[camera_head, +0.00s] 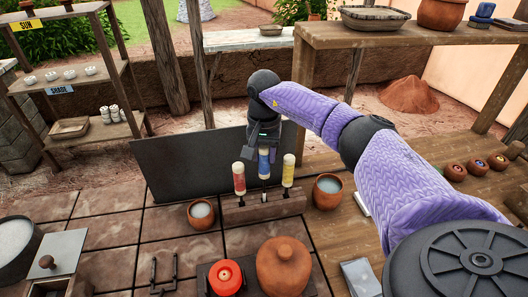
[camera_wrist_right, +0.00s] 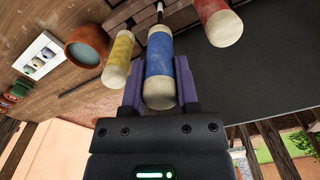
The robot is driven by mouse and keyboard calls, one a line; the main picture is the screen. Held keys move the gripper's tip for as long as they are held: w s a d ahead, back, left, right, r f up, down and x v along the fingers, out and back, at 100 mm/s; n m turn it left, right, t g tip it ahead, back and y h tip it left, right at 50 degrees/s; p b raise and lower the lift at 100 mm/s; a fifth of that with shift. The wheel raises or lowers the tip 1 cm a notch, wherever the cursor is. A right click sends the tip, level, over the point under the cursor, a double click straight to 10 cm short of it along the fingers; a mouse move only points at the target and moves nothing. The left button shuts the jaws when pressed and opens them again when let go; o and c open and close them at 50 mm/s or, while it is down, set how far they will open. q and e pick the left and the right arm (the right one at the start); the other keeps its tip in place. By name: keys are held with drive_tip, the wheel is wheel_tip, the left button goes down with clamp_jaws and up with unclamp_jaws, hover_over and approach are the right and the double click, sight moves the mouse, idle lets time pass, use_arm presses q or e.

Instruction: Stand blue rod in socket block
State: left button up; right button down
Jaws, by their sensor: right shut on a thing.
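The blue rod (camera_head: 264,163), with pale ends and a thin dark tip, is upright over the middle of the wooden socket block (camera_head: 240,213). It sits a little higher than the red rod (camera_head: 239,178) on its left and the yellow rod (camera_head: 288,170) on its right, both upright at the block. My right gripper (camera_head: 264,147) is shut on the blue rod from above. In the right wrist view my right gripper (camera_wrist_right: 160,65) has purple fingers on both sides of the blue rod (camera_wrist_right: 159,66). I cannot tell whether its tip is in a socket. My left gripper is not in view.
Clay bowls stand at the left (camera_head: 201,214) and right (camera_head: 327,190) of the block. A lidded clay pot (camera_head: 284,268) and a red round item (camera_head: 226,278) are in front. A dark panel (camera_head: 190,165) stands behind. Tiles at the left are partly clear.

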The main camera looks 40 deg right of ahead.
sight(264, 165)
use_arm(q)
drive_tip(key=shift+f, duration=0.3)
use_arm(e)
drive_tip(key=shift+f, duration=0.35)
use_arm(q)
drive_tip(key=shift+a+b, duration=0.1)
drive_tip(key=shift+b, duration=0.2)
use_arm(e)
drive_tip(key=shift+f, duration=0.1)
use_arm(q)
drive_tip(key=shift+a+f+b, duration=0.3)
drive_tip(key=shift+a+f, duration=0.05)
use_arm(e)
drive_tip(key=shift+f, duration=0.45)
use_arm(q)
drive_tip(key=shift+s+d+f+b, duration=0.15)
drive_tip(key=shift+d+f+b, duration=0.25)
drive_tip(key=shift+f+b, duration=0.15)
use_arm(e)
drive_tip(key=shift+f, duration=0.75)
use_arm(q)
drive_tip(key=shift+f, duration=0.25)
use_arm(e)
drive_tip(key=shift+f, duration=0.25)
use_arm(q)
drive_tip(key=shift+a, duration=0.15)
